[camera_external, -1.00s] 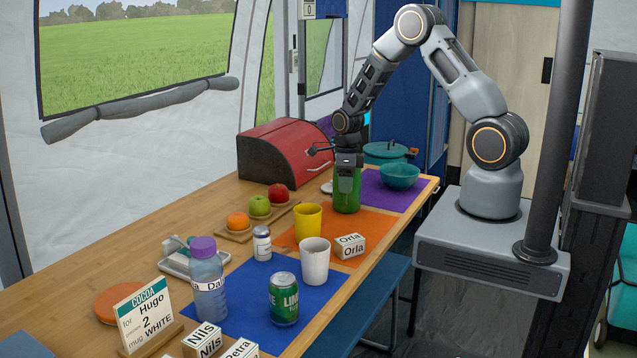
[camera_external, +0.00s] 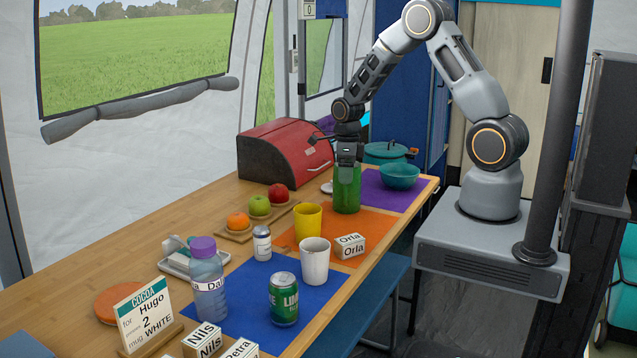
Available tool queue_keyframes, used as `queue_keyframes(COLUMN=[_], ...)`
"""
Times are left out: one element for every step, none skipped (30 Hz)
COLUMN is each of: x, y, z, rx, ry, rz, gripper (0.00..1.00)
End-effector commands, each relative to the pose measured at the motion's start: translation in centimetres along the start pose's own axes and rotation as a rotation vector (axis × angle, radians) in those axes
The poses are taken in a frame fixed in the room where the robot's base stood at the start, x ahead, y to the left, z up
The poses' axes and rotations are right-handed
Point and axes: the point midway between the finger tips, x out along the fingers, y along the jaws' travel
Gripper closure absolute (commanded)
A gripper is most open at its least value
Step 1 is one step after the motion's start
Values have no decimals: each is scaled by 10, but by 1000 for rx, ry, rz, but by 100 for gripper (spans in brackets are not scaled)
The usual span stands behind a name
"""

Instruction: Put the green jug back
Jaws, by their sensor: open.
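The green jug (camera_external: 346,192) stands upright at the back edge of the orange mat (camera_external: 375,224), close to the purple mat. My gripper (camera_external: 347,162) points down right over the top of the jug, with its jaws open. The fingertips are at the jug's rim; whether they touch it cannot be told from this view. The jug's top is partly hidden by the gripper.
A red bread box (camera_external: 285,152) stands behind left, and a teal bowl (camera_external: 399,176) and teal pot (camera_external: 385,152) to the right. A yellow mug (camera_external: 307,220), a white mug (camera_external: 314,262) and the Orla block (camera_external: 350,246) stand in front.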

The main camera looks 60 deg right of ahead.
Motion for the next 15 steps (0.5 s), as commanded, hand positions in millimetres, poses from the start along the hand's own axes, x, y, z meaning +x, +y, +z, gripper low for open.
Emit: queue_keyframes(x=[-10,-17,-24,-30,-36,-43,-49,-54,-60,-64,-68,-73,-76,-78,-82], y=[-1,-1,-1,-1,-1,-1,-1,-1,-1,-1,-1,-1,-1,0,0], z=[1,1,0,1,0,0,0,0,0,0,0,0,0,0,0], rx=[0,0,0,0,0,0,0,0,0,0,0,0,0,0,-1], ry=[-5,-5,-4,-5,-4,-4,-3,-4,-3,-3,-2,-2,-2,-1,-1], rz=[-4,-4,-4,-4,-3,-4,-3,-4,-3,-3,-3,-3,-3,-2,-1], gripper=[21,21,21,21,21,21,21,21,21,21,21,21,21,21,21])
